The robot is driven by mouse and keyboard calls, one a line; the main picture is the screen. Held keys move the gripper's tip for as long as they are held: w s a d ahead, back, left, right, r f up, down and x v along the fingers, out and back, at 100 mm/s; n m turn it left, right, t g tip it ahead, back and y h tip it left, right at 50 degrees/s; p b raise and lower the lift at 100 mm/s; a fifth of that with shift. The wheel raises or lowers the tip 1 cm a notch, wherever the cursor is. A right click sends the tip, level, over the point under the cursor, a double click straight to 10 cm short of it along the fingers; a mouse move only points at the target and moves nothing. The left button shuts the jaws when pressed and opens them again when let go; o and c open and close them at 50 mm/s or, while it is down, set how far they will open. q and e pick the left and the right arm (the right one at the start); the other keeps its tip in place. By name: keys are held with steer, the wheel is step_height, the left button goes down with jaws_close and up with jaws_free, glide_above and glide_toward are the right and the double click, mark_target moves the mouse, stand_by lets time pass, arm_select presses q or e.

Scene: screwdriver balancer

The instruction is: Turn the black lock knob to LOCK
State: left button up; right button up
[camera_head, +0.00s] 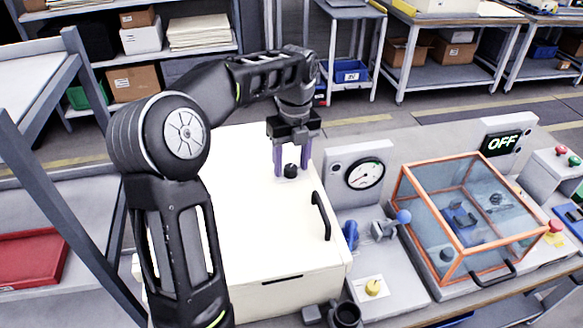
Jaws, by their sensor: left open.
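The black lock knob (291,171) stands on the top of a cream-white box (240,220), near its back right. My left gripper (292,174) comes down over the knob from above, with its two purple fingers apart. One finger is on each side of the knob, and it is open. I cannot tell whether either finger touches the knob. Any LOCK marking is too small or hidden to read. My right gripper does not show.
The box has a black handle (321,216). To its right stand a dial gauge (364,174), a blue-ended lever (403,216), a yellow knob (373,287) and an orange-framed clear case (470,210). A display (502,144) reads OFF. The box top left of the knob is clear.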

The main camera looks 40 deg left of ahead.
arm_select(q)
steer(key=shift+f, duration=0.1)
steer(key=shift+c, duration=0.4)
jaws_close()
